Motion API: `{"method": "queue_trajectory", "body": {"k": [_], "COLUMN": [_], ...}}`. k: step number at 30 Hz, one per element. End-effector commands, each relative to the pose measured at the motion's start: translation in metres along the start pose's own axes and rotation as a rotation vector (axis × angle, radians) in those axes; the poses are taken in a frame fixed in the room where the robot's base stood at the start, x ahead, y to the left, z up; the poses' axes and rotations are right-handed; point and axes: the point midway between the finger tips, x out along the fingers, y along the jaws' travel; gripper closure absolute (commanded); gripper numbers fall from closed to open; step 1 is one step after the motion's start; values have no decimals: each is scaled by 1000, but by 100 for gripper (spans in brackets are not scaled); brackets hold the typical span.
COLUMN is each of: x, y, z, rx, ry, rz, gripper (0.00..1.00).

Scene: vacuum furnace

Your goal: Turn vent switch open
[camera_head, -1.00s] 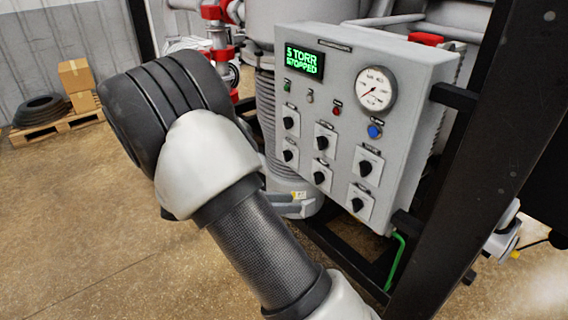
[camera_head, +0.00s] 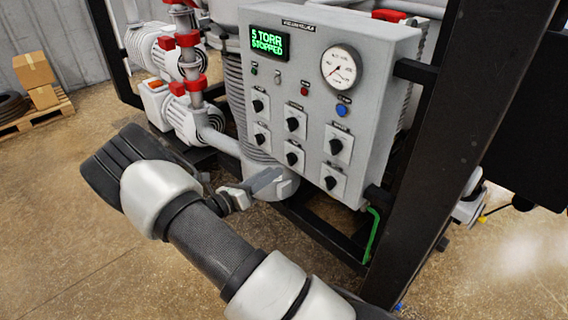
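The grey control panel (camera_head: 372,105) stands at the upper middle, with several black rotary switches on white plates in two rows. The switches include an upper left one (camera_head: 257,106), an upper middle one (camera_head: 292,124), an upper right one (camera_head: 336,147) and a lower right one (camera_head: 332,183). Their labels are too small to read, so I cannot tell which is the vent switch.
A green display (camera_head: 269,42) reads "5 TORR STOPPED". A round gauge (camera_head: 341,67) and a blue button (camera_head: 341,110) are on the panel. A black frame post (camera_head: 455,150) stands to the right. White pumps (camera_head: 152,50) with red fittings stand at the left.

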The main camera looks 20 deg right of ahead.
Motion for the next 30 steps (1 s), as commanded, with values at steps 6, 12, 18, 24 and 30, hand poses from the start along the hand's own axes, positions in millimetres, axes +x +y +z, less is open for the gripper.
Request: {"method": "queue_trajectory", "body": {"k": [6,12,18,24,30], "x": [42,61,64,64,64], "y": [-1,-1,0,0,0], "z": [0,0,0,0,0], "rx": [1,1,1,1,1], "ry": [1,1,0,0,1], "rz": [-3,-1,-1,-1,-1], "gripper": [73,73,73,83,100]}}
